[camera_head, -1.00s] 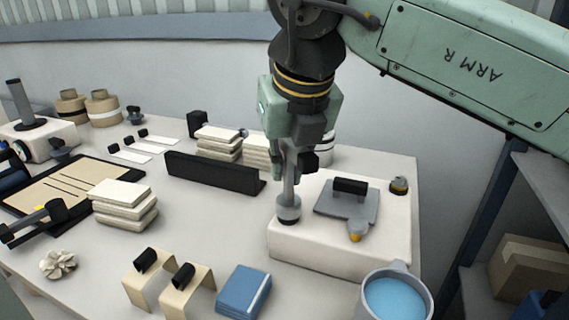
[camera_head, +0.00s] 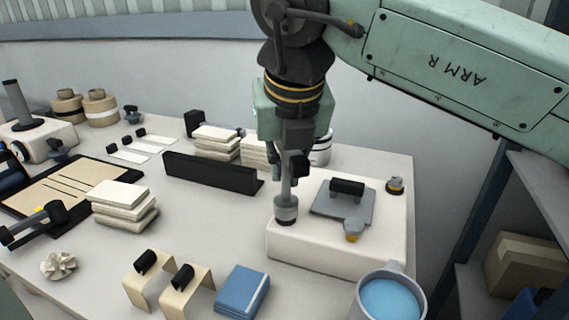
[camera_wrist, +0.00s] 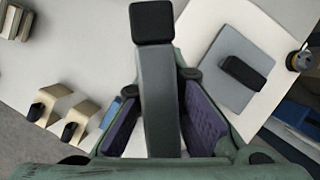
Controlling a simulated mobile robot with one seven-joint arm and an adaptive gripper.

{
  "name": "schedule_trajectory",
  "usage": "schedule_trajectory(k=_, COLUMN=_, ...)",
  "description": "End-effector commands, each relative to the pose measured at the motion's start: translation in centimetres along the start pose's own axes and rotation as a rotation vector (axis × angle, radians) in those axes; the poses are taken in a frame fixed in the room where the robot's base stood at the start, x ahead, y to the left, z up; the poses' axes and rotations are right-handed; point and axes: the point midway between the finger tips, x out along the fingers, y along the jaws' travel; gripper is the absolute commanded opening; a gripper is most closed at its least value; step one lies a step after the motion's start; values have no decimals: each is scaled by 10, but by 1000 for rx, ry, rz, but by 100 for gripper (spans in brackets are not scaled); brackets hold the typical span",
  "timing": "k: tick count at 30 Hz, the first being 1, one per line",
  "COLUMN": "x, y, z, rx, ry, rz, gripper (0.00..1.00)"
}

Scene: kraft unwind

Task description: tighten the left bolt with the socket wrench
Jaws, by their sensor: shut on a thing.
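My gripper (camera_head: 287,165) is shut on the grey socket wrench (camera_head: 286,190), which stands upright below it. The wrench also shows in the wrist view (camera_wrist: 157,95), between the purple finger pads of my gripper (camera_wrist: 160,125). Its socket end is down at the left end of the cream block (camera_head: 320,256). The left bolt is not visible; the socket covers that spot, and I cannot tell how well it is seated. A dark and brass bolt-like fitting (camera_head: 395,185) stands at the block's back right corner.
A grey plate with a black handle (camera_head: 347,187) lies on the block, with an orange-tipped piece (camera_head: 353,230) at its front. A cup of blue liquid (camera_head: 390,298) stands in front. A black upright bar (camera_head: 210,172) and stacked cream pads (camera_head: 124,205) are left.

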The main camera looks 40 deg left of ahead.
Motion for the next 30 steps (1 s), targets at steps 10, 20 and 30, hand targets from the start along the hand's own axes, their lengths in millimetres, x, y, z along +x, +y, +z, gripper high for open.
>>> schedule_trajectory(k=10, x=-22, y=0, z=9, rx=0, ry=-1, rz=1, gripper=0)
schedule_trajectory(k=20, x=-40, y=0, z=16, rx=-1, ry=-1, rz=0, gripper=0)
schedule_trajectory(k=30, x=-45, y=0, z=18, rx=-1, ry=-1, rz=0, gripper=0)
